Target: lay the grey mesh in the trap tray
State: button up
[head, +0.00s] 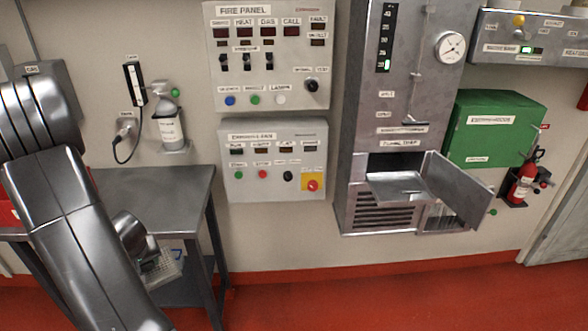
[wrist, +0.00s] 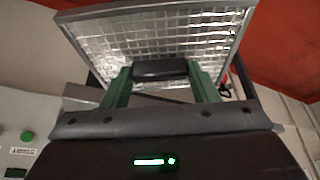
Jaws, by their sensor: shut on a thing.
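The grey mesh (wrist: 155,38), a silvery grid in a pale square frame, fills the top of the wrist view. My gripper (wrist: 160,72) is shut on a dark block at the mesh's near edge, its green fingers on either side. In the head view, my gripper (head: 150,257) is low at the left, by the bench, and part of the mesh (head: 166,269) shows below it. The trap tray (head: 398,187) sticks out of the opening in the grey cabinet at the right, well apart from the mesh. The tray looks empty.
The cabinet (head: 365,110) has a door (head: 455,188) hanging open to the right of the tray. A grey bench (head: 150,190) stands at the left beside my arm. A green box (head: 495,128) and a red extinguisher (head: 524,180) are at the right. The red floor (head: 380,295) before the cabinet is clear.

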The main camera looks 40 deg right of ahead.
aim_at(398, 189)
jog(key=k+l, duration=0.1)
jog(key=l, duration=0.3)
jog(key=k+l, duration=0.1)
jog(key=l, duration=0.25)
jog(key=k+l, duration=0.1)
jog(key=l, duration=0.3)
jog(key=k+l, duration=0.1)
jog(key=l, duration=0.3)
jog(key=k+l, duration=0.15)
jog(key=l, duration=0.2)
